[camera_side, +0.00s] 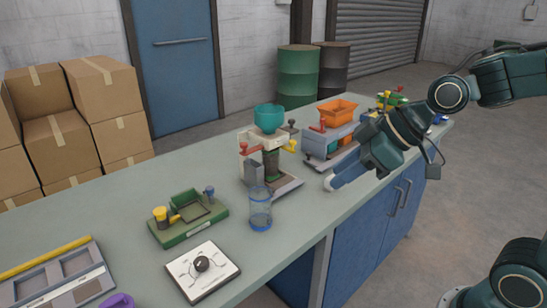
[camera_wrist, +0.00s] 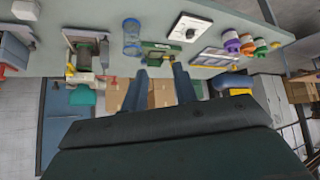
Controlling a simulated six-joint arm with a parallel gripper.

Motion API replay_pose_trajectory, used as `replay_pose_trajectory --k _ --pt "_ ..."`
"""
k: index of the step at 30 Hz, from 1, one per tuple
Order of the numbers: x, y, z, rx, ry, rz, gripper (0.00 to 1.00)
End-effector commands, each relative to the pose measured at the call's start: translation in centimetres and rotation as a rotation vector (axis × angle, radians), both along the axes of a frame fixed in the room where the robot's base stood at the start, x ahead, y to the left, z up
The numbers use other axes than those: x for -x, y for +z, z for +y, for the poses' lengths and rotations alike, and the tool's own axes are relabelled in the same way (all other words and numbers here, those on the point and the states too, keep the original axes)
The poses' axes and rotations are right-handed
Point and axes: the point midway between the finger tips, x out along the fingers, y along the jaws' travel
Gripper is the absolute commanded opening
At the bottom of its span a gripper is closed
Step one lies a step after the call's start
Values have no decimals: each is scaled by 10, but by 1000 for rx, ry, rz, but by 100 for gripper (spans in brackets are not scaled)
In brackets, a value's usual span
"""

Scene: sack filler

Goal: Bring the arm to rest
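My gripper (camera_side: 331,183) is above the right part of the bench, close to its front edge, in the side view. It hangs in front of the machine with the orange hopper (camera_side: 337,111). In the wrist view its two fingers (camera_wrist: 160,72) stand apart with nothing held between them. The filler with the teal funnel (camera_side: 269,118) stands left of my gripper. A clear blue-rimmed cylinder (camera_side: 260,210) stands upright on the bench in front of the filler, apart from my gripper. It also shows in the wrist view (camera_wrist: 131,38), which is upside down.
A green fixture (camera_side: 188,218), a white dial panel (camera_side: 202,270) and a grey tray (camera_side: 55,280) lie on the bench (camera_side: 130,205) at left. Cardboard boxes (camera_side: 58,145) and drums (camera_side: 298,85) stand behind. The air above the bench's front edge looks clear.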

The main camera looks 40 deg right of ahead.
Motion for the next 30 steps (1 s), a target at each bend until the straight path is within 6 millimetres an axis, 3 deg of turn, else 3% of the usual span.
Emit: replay_pose_trajectory --k 15,21,30 --pt "106 11 -55 18 -443 183 29" --pt "124 11 -62 4 -522 212 29" --pt "126 10 -63 3 -530 216 29"
